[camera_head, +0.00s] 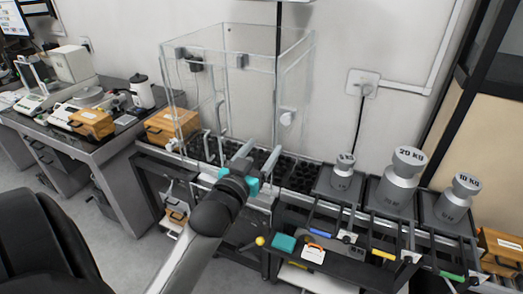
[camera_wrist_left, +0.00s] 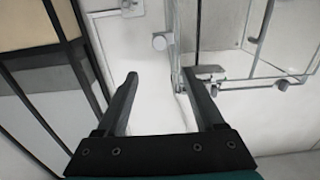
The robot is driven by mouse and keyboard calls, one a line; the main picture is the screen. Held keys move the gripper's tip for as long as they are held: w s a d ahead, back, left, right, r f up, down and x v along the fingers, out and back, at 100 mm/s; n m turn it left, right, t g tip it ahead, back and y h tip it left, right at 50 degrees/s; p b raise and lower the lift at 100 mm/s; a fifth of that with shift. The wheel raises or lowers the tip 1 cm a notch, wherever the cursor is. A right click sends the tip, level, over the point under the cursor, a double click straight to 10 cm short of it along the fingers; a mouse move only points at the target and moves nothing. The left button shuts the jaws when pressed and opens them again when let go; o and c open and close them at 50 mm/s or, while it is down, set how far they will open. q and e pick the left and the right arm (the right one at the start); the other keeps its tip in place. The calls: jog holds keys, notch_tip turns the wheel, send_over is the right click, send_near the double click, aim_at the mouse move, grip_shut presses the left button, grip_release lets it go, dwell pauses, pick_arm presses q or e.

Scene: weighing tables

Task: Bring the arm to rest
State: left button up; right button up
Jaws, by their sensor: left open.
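My left gripper (camera_head: 259,155) reaches up from the bottom of the head view. Its two fingers are spread with nothing between them. It is in front of the clear glass enclosure (camera_head: 225,85), near its lower front; I cannot tell the exact gap. In the left wrist view the open fingers (camera_wrist_left: 160,90) point toward a white wall, with part of the glass enclosure (camera_wrist_left: 275,40) to the right. My right gripper is not in view.
Weights (camera_head: 405,175) stand on the right bench. Wooden boxes (camera_head: 172,125) and balances (camera_head: 72,108) are at the left. A teal block (camera_head: 284,243) lies at the front. A black chair (camera_head: 40,245) is at lower left. Grey floor shows between chair and benches.

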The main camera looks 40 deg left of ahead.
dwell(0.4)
pick_arm(q)
jog(key=s+d+f+m+g+h+b, duration=0.1)
jog(key=s+d+f+g, duration=0.2)
jog(key=f, duration=1)
jog(key=s+d+f+g+h+b, duration=0.1)
jog(key=s+d+f+g+b, duration=0.15)
jog(key=f, duration=1.05)
jog(key=s+d+f+m+g+h+b, duration=0.1)
jog(key=s+d+f+g, duration=0.15)
jog(key=f, duration=1.05)
jog(key=s+d+f+m+g+b, duration=0.1)
jog(key=s+d+f+g, duration=0.1)
jog(key=s+f, duration=0.5)
jog(key=s+d+f+m+g+h+b, duration=0.1)
jog(key=s+f, duration=0.6)
jog(key=s, duration=0.7)
jog(key=s+d+f+m+g+b, duration=0.1)
jog(key=s+d+f+g, duration=0.2)
jog(key=s+f+g, duration=0.2)
jog(key=s+f, duration=0.3)
jog(key=s, duration=0.2)
jog(key=shift+s, duration=0.35)
